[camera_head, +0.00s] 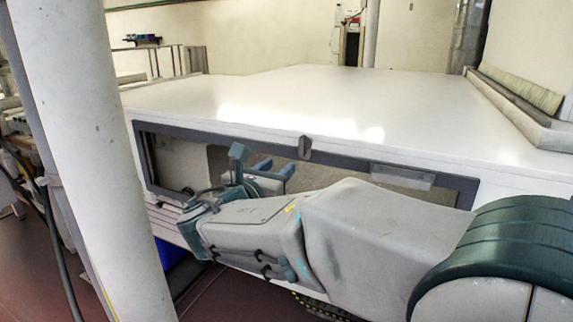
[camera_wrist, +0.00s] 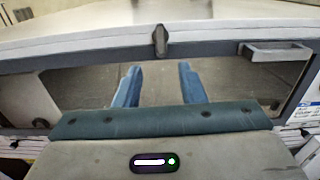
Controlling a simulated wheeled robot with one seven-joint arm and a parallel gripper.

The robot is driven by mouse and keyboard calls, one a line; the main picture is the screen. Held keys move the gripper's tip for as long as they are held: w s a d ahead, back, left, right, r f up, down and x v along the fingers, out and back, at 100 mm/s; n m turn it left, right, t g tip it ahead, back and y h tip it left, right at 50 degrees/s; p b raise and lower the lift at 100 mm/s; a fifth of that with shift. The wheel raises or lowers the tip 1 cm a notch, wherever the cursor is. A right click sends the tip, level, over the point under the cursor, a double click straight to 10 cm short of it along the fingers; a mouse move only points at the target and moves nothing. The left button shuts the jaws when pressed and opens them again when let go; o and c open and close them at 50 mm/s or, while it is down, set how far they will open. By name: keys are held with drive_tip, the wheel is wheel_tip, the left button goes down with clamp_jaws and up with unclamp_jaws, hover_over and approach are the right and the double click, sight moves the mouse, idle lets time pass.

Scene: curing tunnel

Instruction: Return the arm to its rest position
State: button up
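My arm reaches from the right edge toward the middle in the head view, in front of the white machine (camera_head: 260,95). My gripper (camera_head: 275,169) has blue fingers and points at the dark-framed opening in the machine's front. In the wrist view my gripper (camera_wrist: 158,84) shows two blue fingers standing apart with a clear gap between them. Nothing is held between them. The fingers overlap the opening in the picture; how far they reach into it I cannot tell.
A pale round post (camera_head: 95,150) stands close at the left. The opening has a grey handle (camera_head: 402,177) at its right and a dark latch (camera_head: 305,148) on its upper edge. A blue bin (camera_head: 175,257) is low behind the post. The machine's top is clear.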

drive_tip(key=shift+s+a, duration=0.25)
drive_tip(key=shift+s, duration=0.45)
drive_tip(key=s+d+f+m+g, duration=0.3)
drive_tip(key=d+f+m+g, duration=0.15)
drive_tip(key=d, duration=0.25)
drive_tip(key=s+d+f+m+g+h, duration=0.1)
drive_tip(key=s+d+f+m+g, duration=0.25)
drive_tip(key=d+m, duration=0.3)
drive_tip(key=s+d+f+m+g, duration=0.2)
drive_tip(key=d+f+m+g, duration=0.15)
drive_tip(key=d, duration=0.45)
drive_tip(key=s+d+f+m+g+y, duration=0.1)
drive_tip(key=s+f+m+g+y, duration=0.1)
drive_tip(key=s+f+m+y, duration=0.5)
drive_tip(key=s+f+m, duration=0.2)
drive_tip(key=s+m, duration=0.3)
drive_tip(key=m, duration=0.6)
drive_tip(key=shift+s+d+f, duration=0.15)
drive_tip(key=shift+d+f, duration=0.05)
drive_tip(key=shift+d, duration=0.05)
drive_tip(key=shift+d+g, duration=0.1)
drive_tip(key=shift+g, duration=0.15)
